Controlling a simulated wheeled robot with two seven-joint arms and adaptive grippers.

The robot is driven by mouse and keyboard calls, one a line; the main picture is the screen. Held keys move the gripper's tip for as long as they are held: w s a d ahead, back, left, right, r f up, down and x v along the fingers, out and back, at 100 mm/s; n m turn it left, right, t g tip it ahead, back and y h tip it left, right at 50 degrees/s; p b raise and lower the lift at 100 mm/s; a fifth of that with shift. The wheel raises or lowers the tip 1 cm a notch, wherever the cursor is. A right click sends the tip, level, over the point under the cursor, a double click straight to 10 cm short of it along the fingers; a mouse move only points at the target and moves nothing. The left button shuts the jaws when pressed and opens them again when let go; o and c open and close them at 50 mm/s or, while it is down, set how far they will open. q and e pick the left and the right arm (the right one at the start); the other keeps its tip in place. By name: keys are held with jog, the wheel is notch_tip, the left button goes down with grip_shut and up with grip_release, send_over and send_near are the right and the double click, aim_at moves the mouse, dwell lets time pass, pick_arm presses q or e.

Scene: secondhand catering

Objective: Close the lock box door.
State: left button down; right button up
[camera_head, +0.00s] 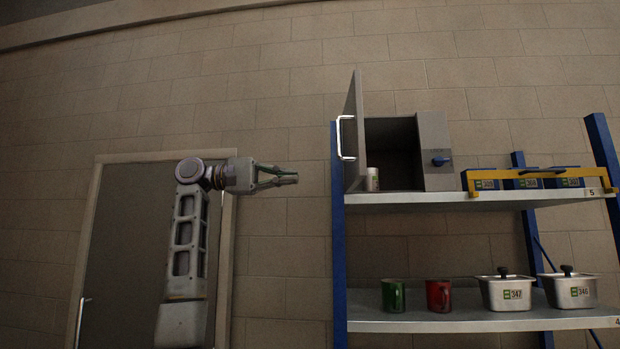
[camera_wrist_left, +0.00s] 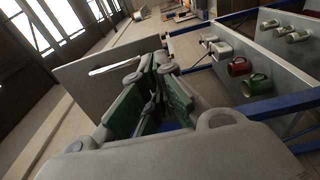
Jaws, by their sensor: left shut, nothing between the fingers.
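The lock box (camera_head: 436,150) is a grey box on the upper shelf, with a blue knob on its front panel to the right of a dark opening. Its door (camera_head: 355,130) stands open, hinged at the left of the opening and swung out, with a white bar handle (camera_head: 341,138) on it. The door also shows in the left wrist view (camera_wrist_left: 85,82), beyond the fingers, with its handle. My left gripper (camera_head: 297,178) is shut and empty, left of the door and a little below the handle, apart from it in the head view. My right gripper is not in view.
A small white-labelled can (camera_head: 372,180) stands by the opening on the upper shelf (camera_head: 430,202). Green (camera_head: 393,296) and red (camera_head: 438,296) mugs and two lidded pots stand below. A blue post (camera_head: 339,250) edges the shelving.

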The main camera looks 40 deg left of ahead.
aim_at(358, 177)
pick_arm(q)
jog(key=p+x, duration=0.2)
jog(key=x, duration=1)
jog(key=shift+w, duration=0.1)
jog(key=shift+w+d, duration=0.45)
jog(key=shift+d, duration=0.1)
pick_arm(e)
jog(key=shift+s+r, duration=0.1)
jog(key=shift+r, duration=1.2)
pick_arm(q)
jog(key=shift+d, duration=0.15)
